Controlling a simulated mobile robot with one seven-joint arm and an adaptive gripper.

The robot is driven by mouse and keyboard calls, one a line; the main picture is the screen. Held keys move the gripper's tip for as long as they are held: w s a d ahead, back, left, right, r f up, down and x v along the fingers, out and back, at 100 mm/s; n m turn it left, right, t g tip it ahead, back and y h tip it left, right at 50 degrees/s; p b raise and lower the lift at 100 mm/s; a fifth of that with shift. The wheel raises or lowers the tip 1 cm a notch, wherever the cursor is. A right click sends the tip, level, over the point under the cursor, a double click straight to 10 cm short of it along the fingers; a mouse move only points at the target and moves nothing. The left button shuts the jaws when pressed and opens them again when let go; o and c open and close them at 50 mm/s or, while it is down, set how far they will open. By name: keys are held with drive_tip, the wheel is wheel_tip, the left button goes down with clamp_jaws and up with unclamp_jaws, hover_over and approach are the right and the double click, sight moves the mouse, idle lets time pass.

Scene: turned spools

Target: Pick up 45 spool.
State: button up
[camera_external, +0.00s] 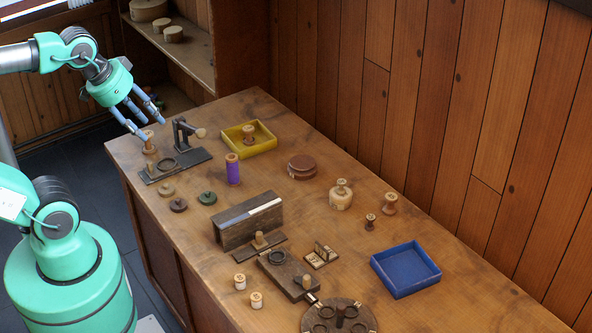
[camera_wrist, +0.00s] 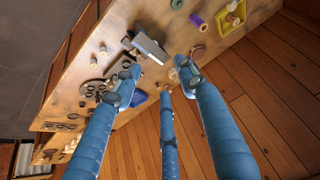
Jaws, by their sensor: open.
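Several spools stand on the table, and I cannot read a 45 on any of them. A wooden spool (camera_external: 149,141) stands upright at the table's left end. A purple-wound spool (camera_external: 233,171) stands farther right; it also shows in the wrist view (camera_wrist: 196,20). A wide pale spool (camera_external: 340,197) and two brown spools (camera_external: 389,205) stand on the right. Two small white spools (camera_external: 240,282) are at the front. My gripper (camera_external: 147,117) is open and empty at the left end; its fingers spread in the wrist view (camera_wrist: 160,78).
A dark metal stand (camera_external: 192,157) is close to my gripper. A dark block (camera_external: 248,222) and a round holder (camera_external: 338,318) occupy the front middle. A blue tray (camera_external: 405,269) lies at right. The wooden wall (camera_external: 420,110) bounds the back.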

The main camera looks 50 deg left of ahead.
drive_tip(key=shift+o, duration=0.3)
drive_tip(key=o, duration=0.4)
drive_tip(key=shift+c, duration=0.2)
drive_tip(key=w+d+r+p, duration=0.2)
drive_tip(key=w, duration=0.8)
drive_tip(key=w+d+r+p, duration=0.1)
drive_tip(key=w+d+r, duration=0.1)
drive_tip(key=w, duration=0.8)
drive_tip(key=w+d+f+p, duration=0.1)
drive_tip(key=w+d+f, duration=0.1)
drive_tip(key=w, duration=0.6)
drive_tip(key=w+d+f+p, duration=0.1)
drive_tip(key=w+d+f, duration=0.15)
drive_tip(key=w, duration=0.45)
drive_tip(key=w+d+f+p, duration=0.1)
drive_tip(key=w+d+f, duration=0.4)
drive_tip(key=w+f, duration=0.2)
drive_tip(key=w+d+f+m+p, duration=0.1)
drive_tip(key=w+d+f+p, duration=0.1)
drive_tip(key=w+d+f, duration=0.3)
drive_tip(key=w+d+f+m+g+p, duration=0.1)
drive_tip(key=w+d+f, duration=0.4)
drive_tip(key=w+f, duration=0.5)
wheel_tip(320, 180, down, 5)
drive_tip(key=shift+w+d+r+h+p, duration=0.1)
drive_tip(key=shift+w+d+h+p, duration=0.2)
drive_tip(key=shift+w+d+h, duration=0.1)
